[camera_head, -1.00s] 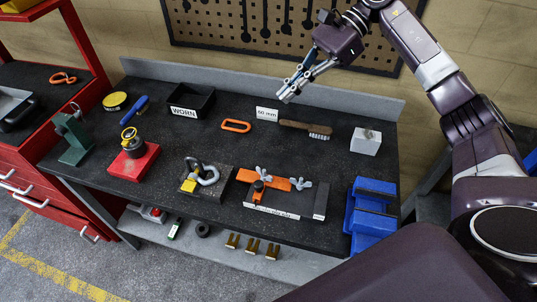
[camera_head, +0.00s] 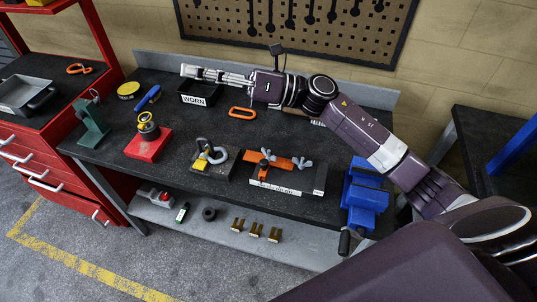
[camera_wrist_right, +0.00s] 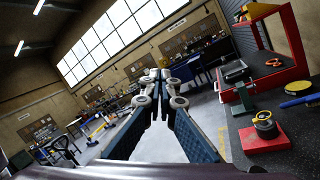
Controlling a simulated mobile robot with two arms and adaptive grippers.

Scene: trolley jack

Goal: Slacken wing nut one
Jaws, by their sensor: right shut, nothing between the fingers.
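Two pale grey wing nuts, one on the left (camera_head: 264,165) and one on the right (camera_head: 302,163), sit by an orange bar (camera_head: 283,163) on a dark block with a white label strip (camera_head: 272,187). I cannot tell which nut is number one. My right gripper (camera_head: 186,71) is shut and empty. It points left above the black tray marked WORN (camera_head: 197,98), behind and to the left of the wing nuts, well apart from them. In the right wrist view its closed fingers (camera_wrist_right: 157,76) point out across the room. My left gripper is not in view.
An orange ring (camera_head: 242,112) lies behind the block. A shackle (camera_head: 210,152) and a red block (camera_head: 148,142) stand to the left. A blue vise (camera_head: 366,190) is at the bench's right front. Bare bench top lies between the tray and the shackle.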

